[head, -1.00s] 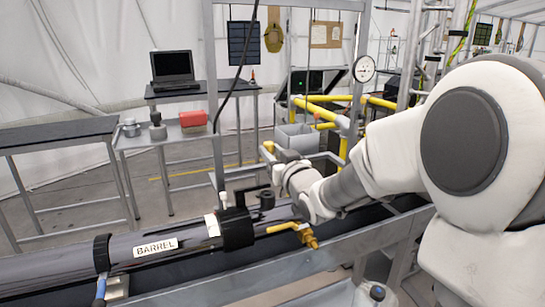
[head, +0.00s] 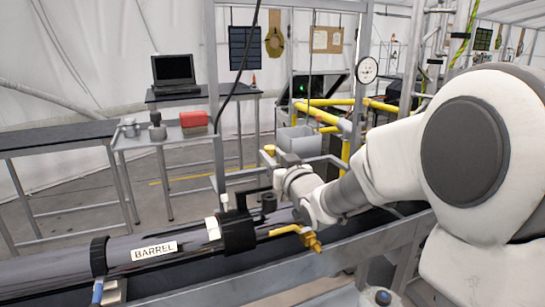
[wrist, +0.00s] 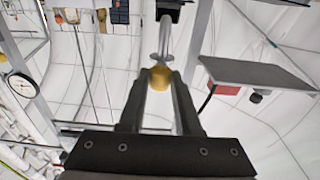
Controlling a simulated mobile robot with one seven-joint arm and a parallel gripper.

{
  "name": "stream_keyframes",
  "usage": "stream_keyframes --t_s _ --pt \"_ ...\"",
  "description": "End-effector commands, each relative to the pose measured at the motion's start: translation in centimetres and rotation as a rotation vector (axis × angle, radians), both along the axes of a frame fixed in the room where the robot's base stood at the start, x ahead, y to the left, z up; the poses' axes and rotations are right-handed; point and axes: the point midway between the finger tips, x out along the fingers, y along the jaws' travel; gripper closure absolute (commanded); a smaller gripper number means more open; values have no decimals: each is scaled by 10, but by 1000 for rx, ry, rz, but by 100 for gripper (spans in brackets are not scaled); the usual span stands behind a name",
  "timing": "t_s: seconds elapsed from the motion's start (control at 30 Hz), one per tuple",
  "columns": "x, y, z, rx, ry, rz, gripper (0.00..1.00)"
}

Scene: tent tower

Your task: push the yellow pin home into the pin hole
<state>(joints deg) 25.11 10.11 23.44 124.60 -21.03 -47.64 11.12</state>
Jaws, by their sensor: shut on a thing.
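The yellow pin (wrist: 160,77) shows in the wrist view as a gold-yellow head between my two dark fingers. A silver shaft with a round collar runs up from it towards a black block (wrist: 168,10). My gripper (wrist: 160,85) is shut on the yellow head. In the head view my gripper (head: 246,198) is low over the black clamp (head: 238,231) on the grey barrel (head: 190,238). The pin cannot be made out there. The pin hole does not show clearly, so I cannot tell how deep the shaft sits.
A yellow-handled brass valve (head: 311,241) sticks out right of the clamp, close under my arm. A metal rail (head: 250,285) runs along the barrel's front. A side table with a red box (head: 194,119) and a laptop (head: 174,70) stand behind. A grey post rises behind the clamp.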

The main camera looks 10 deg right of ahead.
Motion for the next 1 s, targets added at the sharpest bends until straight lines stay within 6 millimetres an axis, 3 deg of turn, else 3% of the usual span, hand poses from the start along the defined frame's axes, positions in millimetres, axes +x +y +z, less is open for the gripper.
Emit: stream_keyframes --t_s 0.1,0.4,1.0 --pt "0 0 -18 0 0 1 100" --pt "0 0 -42 0 0 0 100" --pt "0 0 -44 0 0 0 100"
